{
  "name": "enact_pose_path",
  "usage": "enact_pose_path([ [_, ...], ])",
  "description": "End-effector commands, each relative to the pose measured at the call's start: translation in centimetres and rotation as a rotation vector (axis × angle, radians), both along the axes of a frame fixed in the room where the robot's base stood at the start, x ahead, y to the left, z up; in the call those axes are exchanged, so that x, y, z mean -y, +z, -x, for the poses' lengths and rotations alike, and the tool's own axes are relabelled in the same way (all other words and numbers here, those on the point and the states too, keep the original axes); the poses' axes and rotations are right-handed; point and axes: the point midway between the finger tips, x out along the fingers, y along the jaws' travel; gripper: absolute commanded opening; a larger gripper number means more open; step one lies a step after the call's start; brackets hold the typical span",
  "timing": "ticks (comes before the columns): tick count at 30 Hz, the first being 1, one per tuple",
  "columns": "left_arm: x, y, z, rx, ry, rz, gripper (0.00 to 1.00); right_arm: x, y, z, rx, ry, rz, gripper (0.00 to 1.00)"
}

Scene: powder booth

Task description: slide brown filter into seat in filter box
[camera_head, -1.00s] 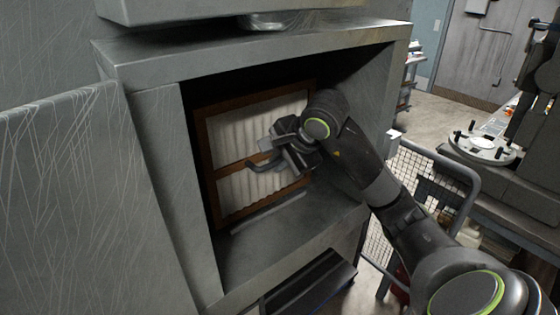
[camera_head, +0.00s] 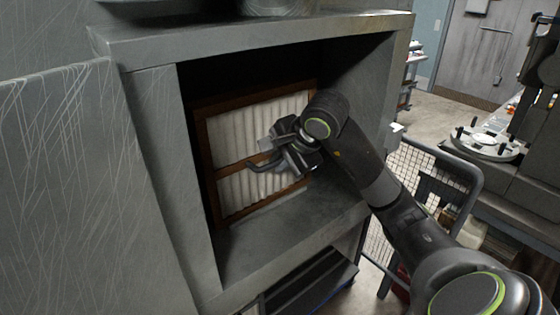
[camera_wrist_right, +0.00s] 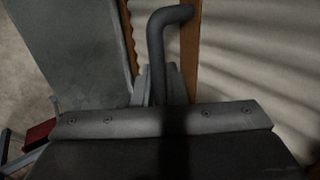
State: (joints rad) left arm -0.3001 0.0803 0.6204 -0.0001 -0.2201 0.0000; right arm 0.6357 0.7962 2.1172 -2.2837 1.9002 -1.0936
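The brown filter (camera_head: 207,150) has a brown frame, a brown crossbar and white pleats. It stands upright and slightly turned inside the open grey filter box (camera_head: 150,110). My right gripper (camera_head: 280,160) is at the filter's near face, right of its middle, and appears shut on its grey bent handle. The handle (camera_wrist_right: 168,50) rises from the gripper in the right wrist view, beside the brown frame (camera_wrist_right: 190,60) and pleats. The fingertips are mostly hidden. The seat cannot be made out behind the filter. My left gripper is not in view.
A scratched grey panel (camera_head: 60,190) stands at the left of the box opening. The box's right wall (camera_head: 365,90) is close to my right arm. A wire-mesh cart (camera_head: 405,190) stands at the right. A dark shelf (camera_head: 310,280) lies below the box.

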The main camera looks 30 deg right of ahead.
Motion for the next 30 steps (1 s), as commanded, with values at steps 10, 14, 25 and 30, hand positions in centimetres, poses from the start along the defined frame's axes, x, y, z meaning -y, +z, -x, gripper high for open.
enact_pose_path([
  [10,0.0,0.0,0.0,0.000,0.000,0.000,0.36,0.0,0.1,0.0,0.003,0.000,0.000,0.37],
  [14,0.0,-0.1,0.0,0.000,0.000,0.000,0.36,0.0,0.1,0.1,0.001,0.000,0.000,0.37],
  [25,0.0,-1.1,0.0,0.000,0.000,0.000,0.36,0.4,4.0,3.1,0.008,-0.001,0.007,0.37],
  [30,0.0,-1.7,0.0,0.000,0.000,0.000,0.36,0.6,6.5,5.0,0.007,-0.002,0.005,0.37],
])
